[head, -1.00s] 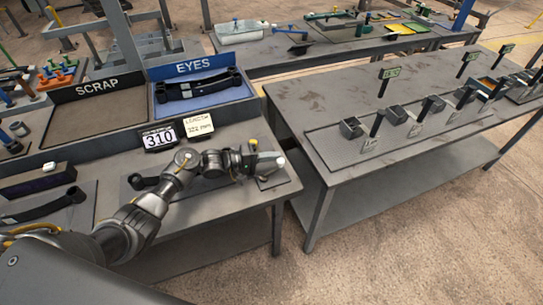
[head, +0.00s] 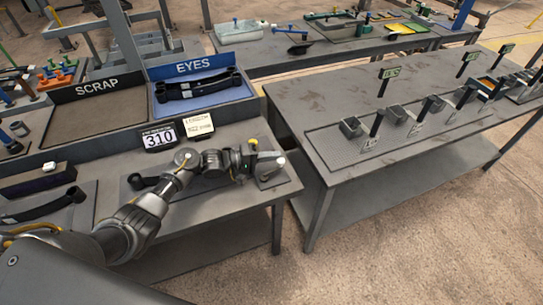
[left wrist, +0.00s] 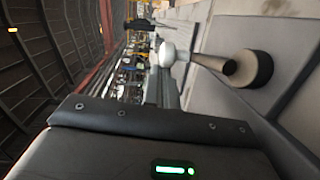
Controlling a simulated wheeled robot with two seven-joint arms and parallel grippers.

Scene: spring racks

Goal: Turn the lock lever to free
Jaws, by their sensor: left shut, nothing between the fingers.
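The lock lever is a metal rod with a pale ball knob (head: 281,161) near the right end of the front bench. In the left wrist view its white knob (left wrist: 167,55) and its rod, running to a round base (left wrist: 250,69), show clearly. My left gripper (head: 252,167) is shut and empty, just left of the lever in the head view. Whether it touches the lever I cannot tell. A dark leaf spring (head: 143,182) lies partly hidden behind my left arm. My right gripper is not in view.
A yellow-topped post (head: 253,142) stands close behind my gripper. The blue EYES tray (head: 247,93) holds dark springs; the SCRAP tray (head: 95,118) looks empty. A 310 display (head: 159,137) and a note card (head: 198,125) stand in front. A second bench (head: 330,90) is at right.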

